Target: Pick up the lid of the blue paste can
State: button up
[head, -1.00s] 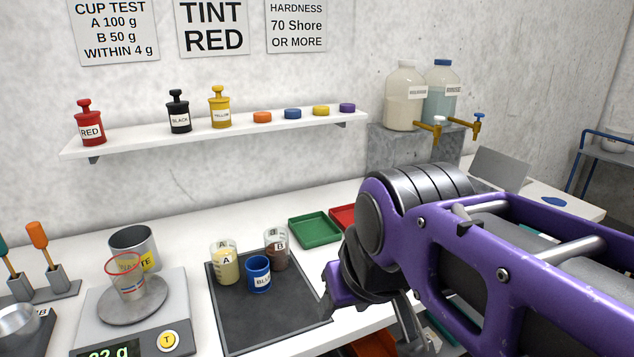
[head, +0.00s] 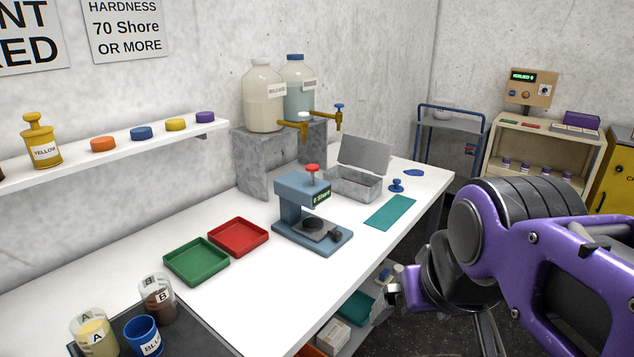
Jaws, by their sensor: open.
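The blue paste can (head: 142,335) stands open-topped on the dark mat at the lower left. A small blue knobbed piece (head: 397,185), which looks like a lid with a handle, stands at the far end of the white bench. A flat blue disc (head: 141,133) lies on the wall shelf; I cannot tell for certain which is the can's lid. My gripper (head: 392,293) is open, beyond the bench's front edge at the lower right, apart from all of these. Its fingers are partly hidden by my arm.
Cups A (head: 95,338) and B (head: 157,300) crowd the blue can. Green (head: 196,262) and red (head: 238,237) trays, a press-like tester (head: 312,212) and an open metal box (head: 353,187) stand along the bench. A teal strip (head: 390,212) lies near the knobbed piece.

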aim_at(395, 188)
jog(key=z, duration=0.3)
jog(key=u, duration=1.9)
jog(key=l, duration=1.35)
jog(key=i+l, duration=0.15)
jog(key=l, duration=2.6)
